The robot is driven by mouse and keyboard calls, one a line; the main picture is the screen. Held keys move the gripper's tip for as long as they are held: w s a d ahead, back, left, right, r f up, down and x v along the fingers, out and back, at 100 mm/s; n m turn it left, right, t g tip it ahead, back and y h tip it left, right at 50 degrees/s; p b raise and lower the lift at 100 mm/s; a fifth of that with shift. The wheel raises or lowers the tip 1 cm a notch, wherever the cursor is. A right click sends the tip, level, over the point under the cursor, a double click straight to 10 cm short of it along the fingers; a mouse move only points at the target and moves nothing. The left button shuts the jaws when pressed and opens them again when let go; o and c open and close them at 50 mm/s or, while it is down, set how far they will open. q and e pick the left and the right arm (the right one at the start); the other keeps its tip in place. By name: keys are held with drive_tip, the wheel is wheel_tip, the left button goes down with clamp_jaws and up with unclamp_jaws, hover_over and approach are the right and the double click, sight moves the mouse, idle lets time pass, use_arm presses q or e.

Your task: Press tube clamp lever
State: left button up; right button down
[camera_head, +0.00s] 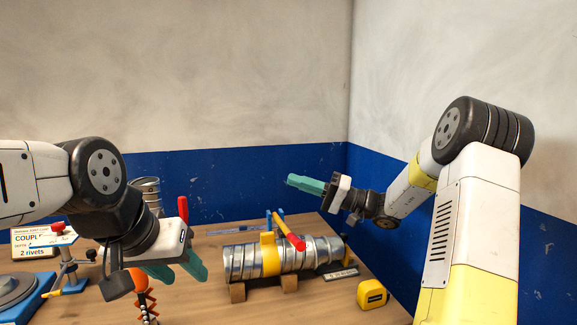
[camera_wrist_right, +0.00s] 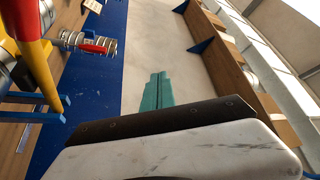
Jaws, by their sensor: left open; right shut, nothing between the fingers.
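A yellow band (camera_head: 270,258) wraps the duct, which lies on wooden blocks (camera_head: 237,292). My right gripper (camera_head: 305,184) is shut and empty, raised above and behind the lever and apart from it. Its teal fingers also show in the right wrist view (camera_wrist_right: 156,92). My left gripper (camera_head: 178,270) is open and empty, low over the table to the left of the duct.
A yellow tape measure (camera_head: 372,294) sits at the front right. A sign card (camera_head: 35,240), a small red-topped stand (camera_head: 62,245) and an orange coiled item (camera_head: 145,300) are on the left. Another metal duct piece (camera_head: 148,186) stands behind my left arm. Blue-and-white walls close off the back.

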drive_tip(key=s+f, duration=0.3)
drive_tip(key=f, duration=0.5)
drive_tip(key=s+d+f, duration=0.1)
drive_tip(key=s+f, duration=0.3)
drive_tip(key=f, duration=0.4)
drive_tip(key=shift+d+f, duration=0.2)
drive_tip(key=shift+f, duration=0.1)
drive_tip(key=shift+s, duration=0.15)
wheel_tip(320, 180, up, 5)
drive_tip(key=w, duration=0.1)
drive_tip(key=w+d+f, duration=0.1)
drive_tip(key=d+f, duration=0.3)
drive_tip(key=d, duration=0.5)
drive_tip(key=shift+d+f, duration=0.15)
drive_tip(key=shift+f, duration=0.05)
